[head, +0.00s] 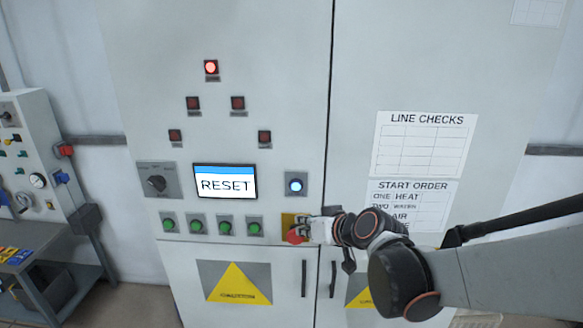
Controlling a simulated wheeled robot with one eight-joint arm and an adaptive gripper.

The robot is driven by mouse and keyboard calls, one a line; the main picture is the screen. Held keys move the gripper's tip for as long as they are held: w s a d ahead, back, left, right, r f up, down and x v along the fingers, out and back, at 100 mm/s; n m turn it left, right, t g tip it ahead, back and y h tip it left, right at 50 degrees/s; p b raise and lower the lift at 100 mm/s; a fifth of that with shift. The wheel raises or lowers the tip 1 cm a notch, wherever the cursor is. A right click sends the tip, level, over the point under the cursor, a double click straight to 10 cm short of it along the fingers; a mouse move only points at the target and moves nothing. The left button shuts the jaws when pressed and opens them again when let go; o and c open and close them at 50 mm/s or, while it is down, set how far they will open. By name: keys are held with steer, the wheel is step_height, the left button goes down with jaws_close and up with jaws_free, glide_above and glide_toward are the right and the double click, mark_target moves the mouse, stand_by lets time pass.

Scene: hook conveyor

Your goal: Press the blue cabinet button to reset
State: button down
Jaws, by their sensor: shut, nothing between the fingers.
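The blue button (295,186) is lit on the cabinet front, to the right of the display (225,182), which reads RESET. My gripper (303,232) is shut and empty, in front of the cabinet below the blue button and apart from it in the picture. It overlaps a red button (294,237) on a yellow plate (288,219). I cannot tell whether the fingers touch that red button.
A row of green buttons (225,228) lies under the display, with a rotary switch (157,184) to its left. Red lamps (211,68) sit above; the top one is lit. Door handles (304,279) stick out below. A side panel (32,150) and bench (30,250) stand at left.

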mark_target(296, 186)
steer(key=shift+w+a+r+p, duration=0.2)
steer(key=shift+a+r+p, duration=0.15)
steer(key=shift+a+r, duration=0.1)
steer(key=shift+w+a+r+p, duration=0.2)
steer(key=shift+a+r+p, duration=0.1)
steer(key=shift+a+r, duration=0.15)
steer(key=shift+w+d, duration=0.2)
steer(key=shift+w, duration=4.2)
steer(key=shift+w+b, duration=0.2)
steer(key=shift+b, duration=0.2)
steer(key=shift+w, duration=0.25)
